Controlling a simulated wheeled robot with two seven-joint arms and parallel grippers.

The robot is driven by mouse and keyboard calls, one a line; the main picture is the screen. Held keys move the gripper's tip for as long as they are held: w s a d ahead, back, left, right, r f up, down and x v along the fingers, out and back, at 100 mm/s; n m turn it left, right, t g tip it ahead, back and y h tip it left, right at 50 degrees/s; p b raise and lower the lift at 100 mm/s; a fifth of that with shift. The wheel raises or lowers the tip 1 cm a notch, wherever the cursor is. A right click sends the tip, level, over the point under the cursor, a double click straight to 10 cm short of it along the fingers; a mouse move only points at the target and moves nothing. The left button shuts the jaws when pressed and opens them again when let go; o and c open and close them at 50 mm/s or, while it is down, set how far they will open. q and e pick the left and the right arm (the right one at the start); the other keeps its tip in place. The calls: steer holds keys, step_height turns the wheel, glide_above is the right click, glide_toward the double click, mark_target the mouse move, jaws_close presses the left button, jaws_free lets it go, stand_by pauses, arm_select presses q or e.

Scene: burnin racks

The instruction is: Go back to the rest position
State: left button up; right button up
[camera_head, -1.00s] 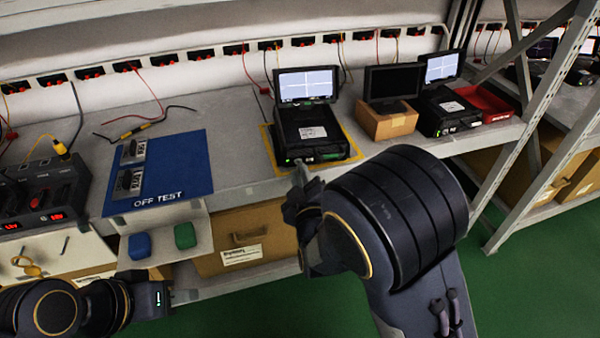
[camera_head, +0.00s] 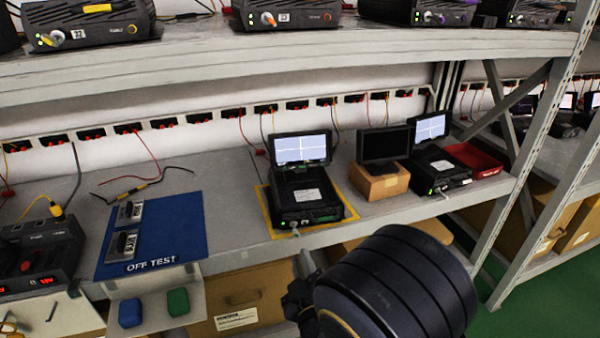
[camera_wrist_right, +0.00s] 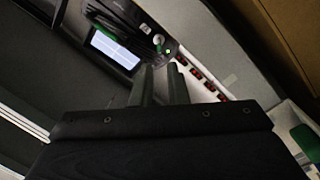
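My right arm fills the lower middle of the head view. Its gripper (camera_head: 306,264) is below and in front of the shelf edge, apart from the black test unit (camera_head: 304,196). In the right wrist view the two grey fingers (camera_wrist_right: 160,85) stand apart with a narrow gap and nothing seen between them. The black unit, with its lit screen (camera_head: 301,149), sits on a yellow-edged mat (camera_head: 268,212). A small light-coloured plug (camera_head: 295,233) shows at its front. My left gripper is out of view.
Blue (camera_head: 130,312) and green (camera_head: 178,302) blocks lie on a small ledge. A cardboard box (camera_head: 378,183), a second unit (camera_head: 440,173) and a red tray (camera_head: 474,160) stand right. An upper shelf (camera_head: 300,60) overhangs.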

steer(key=s+d+m+g+y, duration=0.1)
steer(key=s+d+m+g, duration=0.1)
steer(key=d+m+g, duration=0.55)
steer(key=s+d+r+m+g+p, duration=0.1)
steer(key=s+d+r+m+g, duration=0.15)
steer(key=s+d, duration=0.55)
steer(key=s+d+r+m+g, duration=0.1)
steer(key=s+d+m+g, duration=0.3)
steer(key=s, duration=0.9)
step_height(320, 180, up, 30)
steer(key=n+t+p, duration=0.1)
steer(key=t+p, duration=0.1)
steer(key=p, duration=2.7)
steer(key=shift+w+d+f+h, duration=0.15)
steer(key=shift+w+f+h, duration=0.1)
steer(key=shift+w+h, duration=0.05)
